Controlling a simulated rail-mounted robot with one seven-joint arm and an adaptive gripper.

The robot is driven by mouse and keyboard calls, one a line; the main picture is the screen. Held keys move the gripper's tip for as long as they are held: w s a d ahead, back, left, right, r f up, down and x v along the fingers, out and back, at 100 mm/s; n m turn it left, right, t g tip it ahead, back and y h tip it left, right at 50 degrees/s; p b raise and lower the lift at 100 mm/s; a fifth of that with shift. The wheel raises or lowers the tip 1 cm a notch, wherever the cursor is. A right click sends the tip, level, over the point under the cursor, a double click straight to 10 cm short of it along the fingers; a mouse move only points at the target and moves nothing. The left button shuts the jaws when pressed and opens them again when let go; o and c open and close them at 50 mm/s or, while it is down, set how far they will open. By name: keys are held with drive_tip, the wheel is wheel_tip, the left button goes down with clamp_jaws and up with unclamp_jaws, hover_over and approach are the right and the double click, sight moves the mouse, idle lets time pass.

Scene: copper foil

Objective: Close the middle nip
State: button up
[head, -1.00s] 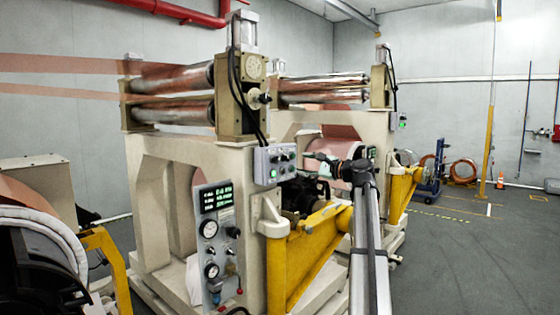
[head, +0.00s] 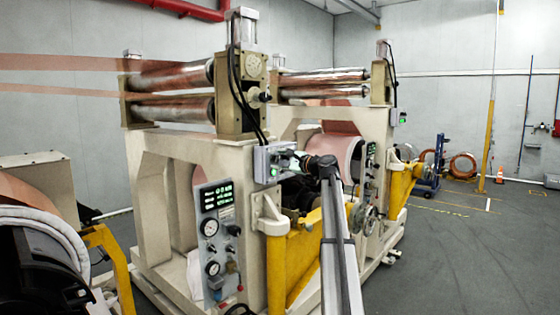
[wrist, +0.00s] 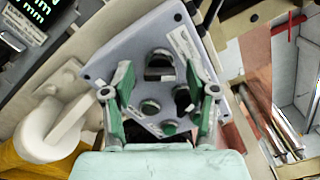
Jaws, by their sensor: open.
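The nearest nip in the head view has an upper roller (head: 180,76) and a lower roller (head: 185,108) with a visible gap between them. A grey control box (head: 265,165) is mounted on its frame below the rollers. The box's face also fills the middle of the wrist view (wrist: 115,62), with a black selector knob (wrist: 159,66), a second dark knob (wrist: 183,98) and several round buttons. My gripper (wrist: 160,75) is open, its green fingers spread in front of the panel. It is close to the box in the head view (head: 301,160); contact cannot be told.
Yellow brackets (head: 290,262) stand below the box. A gauge panel (head: 216,235) is on the frame's near side. A second nip (head: 322,85) stands behind, with a copper roll (head: 328,150). Open floor (head: 470,260) lies at the right.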

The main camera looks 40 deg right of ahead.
clamp_jaws()
drive_tip(key=shift+f+n+b, duration=0.1)
drive_tip(key=shift+n+b, duration=0.3)
drive_tip(key=shift+b, duration=0.2)
drive_tip(key=shift+n+b, duration=5.6)
drive_tip(key=shift+b, duration=0.6)
